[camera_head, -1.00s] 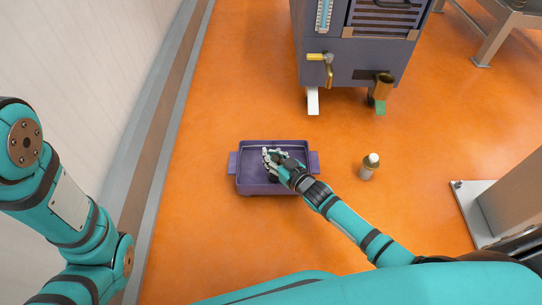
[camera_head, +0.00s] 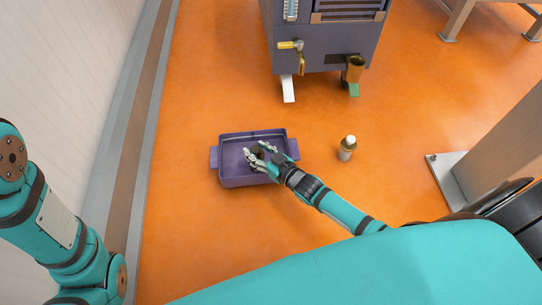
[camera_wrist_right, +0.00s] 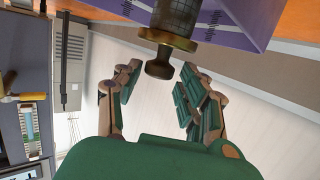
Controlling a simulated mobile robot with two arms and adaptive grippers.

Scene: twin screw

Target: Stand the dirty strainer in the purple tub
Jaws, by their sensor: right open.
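The purple tub (camera_head: 228,178) sits on the orange floor, left of centre in the head view. The dirty strainer (camera_wrist_right: 167,38), a dark mesh cylinder with a brass collar and knob, shows in the right wrist view. It stands about upright in the tub, knob up; its lower end is out of frame. In the head view only a small dark part of the strainer (camera_head: 257,152) shows between the fingers. My right gripper (camera_head: 259,157) is open over the tub, its fingers spread either side of the knob, apparently not touching it. My left gripper is out of view.
A small capped bottle (camera_head: 346,149) stands on the floor right of the tub. A grey machine (camera_head: 325,45) with a yellow-handled valve (camera_head: 291,45) stands behind. A pale wall runs along the left; a metal post base (camera_head: 445,182) is at right. Open floor surrounds the tub.

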